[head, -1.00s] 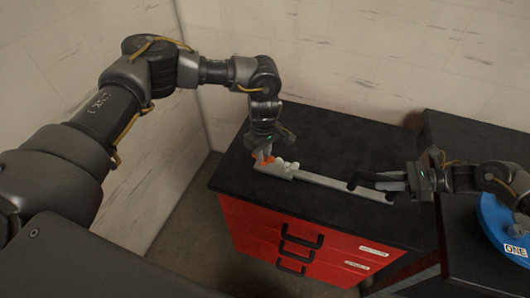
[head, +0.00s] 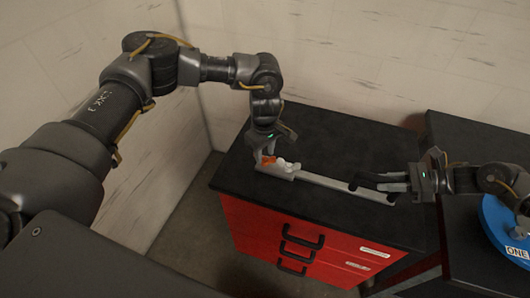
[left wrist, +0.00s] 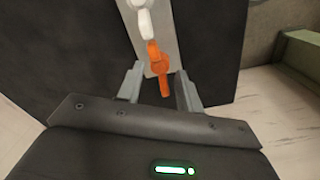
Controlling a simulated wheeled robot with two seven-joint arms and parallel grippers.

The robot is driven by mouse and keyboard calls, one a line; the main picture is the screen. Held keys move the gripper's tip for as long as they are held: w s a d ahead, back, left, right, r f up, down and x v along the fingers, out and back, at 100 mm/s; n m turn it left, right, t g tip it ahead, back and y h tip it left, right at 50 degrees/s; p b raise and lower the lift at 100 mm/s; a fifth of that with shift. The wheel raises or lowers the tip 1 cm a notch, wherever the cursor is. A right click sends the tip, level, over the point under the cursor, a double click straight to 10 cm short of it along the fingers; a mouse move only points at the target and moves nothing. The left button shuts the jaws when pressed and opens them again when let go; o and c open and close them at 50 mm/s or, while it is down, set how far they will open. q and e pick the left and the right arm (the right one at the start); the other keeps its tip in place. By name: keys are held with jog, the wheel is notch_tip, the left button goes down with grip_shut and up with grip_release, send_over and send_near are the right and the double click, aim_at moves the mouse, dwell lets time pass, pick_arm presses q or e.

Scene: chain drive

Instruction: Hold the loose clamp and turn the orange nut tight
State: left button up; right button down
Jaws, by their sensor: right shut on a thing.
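The orange nut (head: 268,160) sits at the left end of a long grey bar (head: 325,182) on the black cabinet top. White rounded parts (head: 288,165) stand just right of it. In the left wrist view the nut (left wrist: 160,66) has a narrow arm pointing between my fingers. My left gripper (left wrist: 159,87) is open, its fingers on either side of that arm with gaps visible. My right gripper (head: 378,182) is shut at the bar's right end, on a dark handle-like part of the clamp (head: 358,178); the exact contact is too small to see.
The black top of the red drawer cabinet (head: 330,135) is clear behind the bar. A second black surface at the right carries a blue round object (head: 497,222) labelled ONE. A pale wall stands behind and left.

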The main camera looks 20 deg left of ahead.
aim_at(265, 158)
pick_arm(q)
notch_tip(265, 158, up, 11)
jog(key=shift+r, duration=0.15)
dwell(0.4)
pick_arm(e)
jog(key=c, duration=1.1)
grip_release()
jog(key=shift+d, duration=0.1)
pick_arm(q)
jog(key=shift+d, duration=0.1)
pick_arm(e)
jog(key=v, duration=1.2)
jog(key=shift+s, duration=0.1)
